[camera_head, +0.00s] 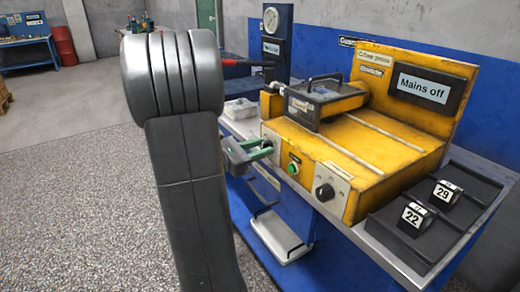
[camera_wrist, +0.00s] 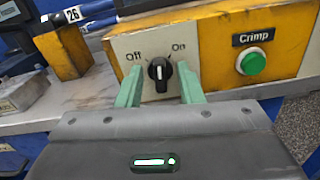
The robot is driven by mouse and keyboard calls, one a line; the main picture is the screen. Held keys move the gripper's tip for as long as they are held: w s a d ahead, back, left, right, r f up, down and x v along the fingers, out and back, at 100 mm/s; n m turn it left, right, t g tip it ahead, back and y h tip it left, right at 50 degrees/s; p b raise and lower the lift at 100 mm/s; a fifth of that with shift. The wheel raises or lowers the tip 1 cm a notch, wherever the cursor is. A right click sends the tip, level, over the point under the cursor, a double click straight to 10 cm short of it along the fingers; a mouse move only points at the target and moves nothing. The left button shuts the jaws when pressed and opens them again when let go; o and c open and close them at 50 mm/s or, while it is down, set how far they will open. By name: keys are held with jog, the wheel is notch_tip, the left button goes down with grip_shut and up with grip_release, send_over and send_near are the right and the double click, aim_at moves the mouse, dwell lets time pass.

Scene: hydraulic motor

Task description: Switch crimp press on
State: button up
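The yellow crimp press (camera_head: 340,150) stands on the bench in the head view. Its display (camera_head: 423,86) reads "Mains off". In the wrist view a black rotary switch (camera_wrist: 159,74) sits on a pale plate between the labels "Off" and "On". Its pointer looks roughly upright, so I cannot tell its setting surely. My gripper (camera_wrist: 160,86) has its green fingers apart, one on each side of the switch. I cannot tell whether they touch it. In the head view my gripper (camera_head: 262,149) is at the left front plate and hides much of this switch.
A green "Crimp" button (camera_wrist: 251,62) is right of the switch. Another black knob (camera_head: 325,192) is farther right. A dark tray (camera_head: 397,246) holds black blocks marked 22 and 29. A gauge column (camera_head: 275,45) stands behind. Open floor lies to the left.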

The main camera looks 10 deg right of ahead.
jog(key=shift+d, duration=0.15)
jog(key=c, duration=0.7)
jog(key=shift+m+b, duration=0.3)
jog(key=shift+b, duration=0.1)
jog(key=m+b, duration=0.6)
jog(key=b, duration=0.2)
jog(key=shift+f+m, duration=0.15)
jog(key=shift+m, duration=0.25)
jog(key=shift+o, duration=0.2)
jog(key=o, duration=0.7)
jog(key=shift+c, duration=0.2)
